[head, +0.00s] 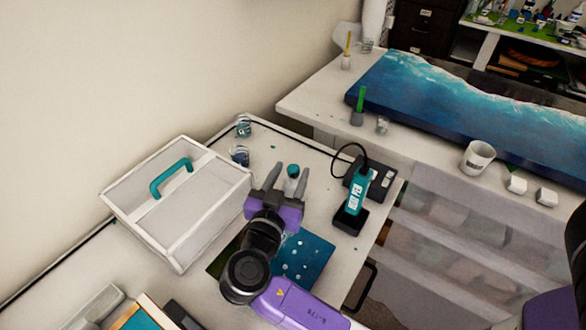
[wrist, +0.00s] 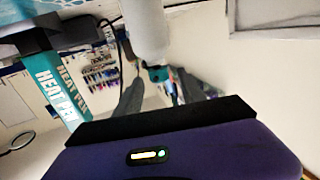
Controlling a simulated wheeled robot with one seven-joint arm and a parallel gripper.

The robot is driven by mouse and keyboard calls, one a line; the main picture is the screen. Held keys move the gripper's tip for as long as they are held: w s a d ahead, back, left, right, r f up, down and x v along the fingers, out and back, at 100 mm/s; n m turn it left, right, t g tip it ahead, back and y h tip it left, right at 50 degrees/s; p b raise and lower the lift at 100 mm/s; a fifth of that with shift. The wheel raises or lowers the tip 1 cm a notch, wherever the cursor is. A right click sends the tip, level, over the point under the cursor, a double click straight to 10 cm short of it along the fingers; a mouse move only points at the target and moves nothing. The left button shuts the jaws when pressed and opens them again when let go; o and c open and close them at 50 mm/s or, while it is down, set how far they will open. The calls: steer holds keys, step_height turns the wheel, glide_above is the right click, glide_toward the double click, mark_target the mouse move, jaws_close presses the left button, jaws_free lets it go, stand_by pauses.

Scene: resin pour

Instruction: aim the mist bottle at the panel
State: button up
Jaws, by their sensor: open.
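The mist bottle, a small white bottle with a teal top (head: 292,172), stands upright on the near table, seen between the fingers of my gripper (head: 289,181). In the wrist view its white body (wrist: 144,30) hangs in from the top with the teal head below it, near the tips of my gripper (wrist: 158,85). The fingers are apart; I see no grip on the bottle. A small blue panel with pale spots (head: 312,250) lies flat under my gripper, partly hidden by my arm. A large blue ocean panel (head: 440,105) lies on the far table.
A teal heat pen (head: 357,190), also in the wrist view (wrist: 55,80), stands in a dark holder right of the bottle. A white toolbox (head: 180,215) is at left. Glass jars (head: 240,155) stand behind. A white cup (head: 477,158) is on the far table.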

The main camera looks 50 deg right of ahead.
steer(key=shift+b+v, duration=0.35)
steer(key=shift+v, duration=2.15)
